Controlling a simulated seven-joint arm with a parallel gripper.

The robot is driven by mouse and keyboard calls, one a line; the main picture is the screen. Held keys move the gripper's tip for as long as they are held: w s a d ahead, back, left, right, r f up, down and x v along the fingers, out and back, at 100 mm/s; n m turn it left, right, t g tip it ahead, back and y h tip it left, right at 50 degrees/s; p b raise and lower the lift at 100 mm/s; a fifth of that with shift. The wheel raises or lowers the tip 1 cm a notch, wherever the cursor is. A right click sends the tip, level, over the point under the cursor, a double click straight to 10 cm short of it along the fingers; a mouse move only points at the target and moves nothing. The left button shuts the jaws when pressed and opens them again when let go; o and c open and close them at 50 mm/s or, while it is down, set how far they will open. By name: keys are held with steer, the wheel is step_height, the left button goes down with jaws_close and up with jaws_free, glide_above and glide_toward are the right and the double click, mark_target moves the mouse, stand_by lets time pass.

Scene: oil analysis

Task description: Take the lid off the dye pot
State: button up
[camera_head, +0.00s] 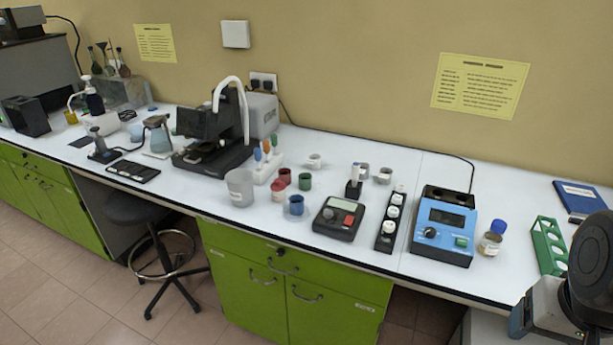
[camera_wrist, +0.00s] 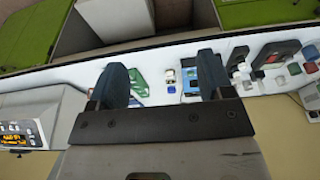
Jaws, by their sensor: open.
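I cannot tell for sure which vessel is the dye pot. Small coloured pots stand mid-bench in the head view: a red one (camera_head: 278,191), a green one (camera_head: 305,182) and a blue one (camera_head: 296,205); whether they have lids is too small to tell. A small jar with a blue cap (camera_head: 491,238) stands upright right of the blue device; it also shows, small, between my fingers in the wrist view (camera_wrist: 171,88). My gripper (camera_wrist: 163,75) is open and empty, its dark fingers wide apart, well away from the bench items.
A blue device (camera_head: 444,226), a green rack (camera_head: 549,246) and a blue book (camera_head: 580,198) are on the right of the white bench. A dark keypad device (camera_head: 339,217) and a black strip of white-topped vials (camera_head: 391,219) stand nearer the middle. A grey beaker (camera_head: 239,187) is left of the pots.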

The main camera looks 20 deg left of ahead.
steer(key=shift+o, duration=1.2)
steer(key=w+a+r+n, duration=0.3)
steer(key=w+a, duration=0.2)
steer(key=w, duration=0.3)
steer(key=w+a+r+n, duration=0.2)
steer(key=w+a, duration=0.2)
steer(key=w, duration=0.4)
steer(key=w+a+n+g, duration=0.1)
steer(key=w+a+n, duration=0.4)
steer(key=w+a, duration=0.95)
steer(key=n+g, duration=0.2)
steer(key=n, duration=0.8)
glide_above(278, 180)
step_height(278, 180, down, 16)
steer(key=shift+f, duration=0.2)
